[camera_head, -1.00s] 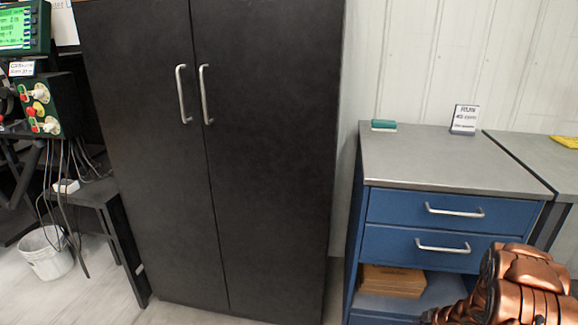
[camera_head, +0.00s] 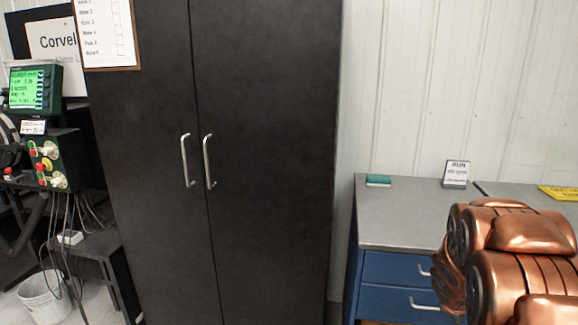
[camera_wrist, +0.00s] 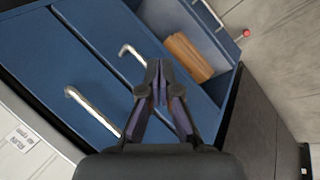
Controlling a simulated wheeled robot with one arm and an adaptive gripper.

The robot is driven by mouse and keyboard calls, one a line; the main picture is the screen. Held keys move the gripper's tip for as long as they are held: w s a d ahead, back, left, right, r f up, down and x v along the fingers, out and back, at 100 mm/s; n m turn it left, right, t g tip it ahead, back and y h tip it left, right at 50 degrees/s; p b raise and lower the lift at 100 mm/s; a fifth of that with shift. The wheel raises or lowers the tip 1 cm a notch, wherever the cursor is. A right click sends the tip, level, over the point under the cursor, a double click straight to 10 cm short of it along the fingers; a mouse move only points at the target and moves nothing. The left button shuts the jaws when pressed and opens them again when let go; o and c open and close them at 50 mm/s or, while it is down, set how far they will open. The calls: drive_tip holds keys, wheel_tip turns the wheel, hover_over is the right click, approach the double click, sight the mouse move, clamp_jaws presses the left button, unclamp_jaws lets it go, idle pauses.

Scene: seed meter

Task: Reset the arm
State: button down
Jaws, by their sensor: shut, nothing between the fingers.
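My gripper (camera_wrist: 160,70) shows in the wrist view with its fingertips together and nothing between them. It is in front of the blue drawer cabinet (camera_wrist: 70,45), apart from the drawer handles as far as I can tell. In the head view my copper-coloured arm (camera_head: 510,255) fills the lower right, in front of the blue cabinet (camera_head: 395,268). The gripper itself is not visible in the head view.
A tall black cabinet (camera_head: 265,130) with two shut doors stands in the middle. A control box (camera_head: 50,160) and screen are at the left, above a white bucket (camera_head: 45,298). A green block (camera_head: 378,180) and a sign (camera_head: 456,174) stand on the grey top (camera_head: 400,215).

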drive_tip(key=s+a+r+m+g+p, duration=0.2)
drive_tip(key=s+a+r+m+p, duration=0.3)
drive_tip(key=s+a+r, duration=0.8)
drive_tip(key=s+a+r+g+y+p, duration=0.1)
drive_tip(key=s+a+r+y+p, duration=0.1)
drive_tip(key=s+a+r, duration=0.3)
drive_tip(key=s+a+r+g+y+p, duration=0.2)
drive_tip(key=s+a+r+p, duration=0.3)
drive_tip(key=s+a, duration=0.5)
drive_tip(key=s+r+y, duration=0.1)
drive_tip(key=s, duration=0.3)
drive_tip(key=shift+s+p, duration=0.15)
drive_tip(key=shift+p, duration=0.15)
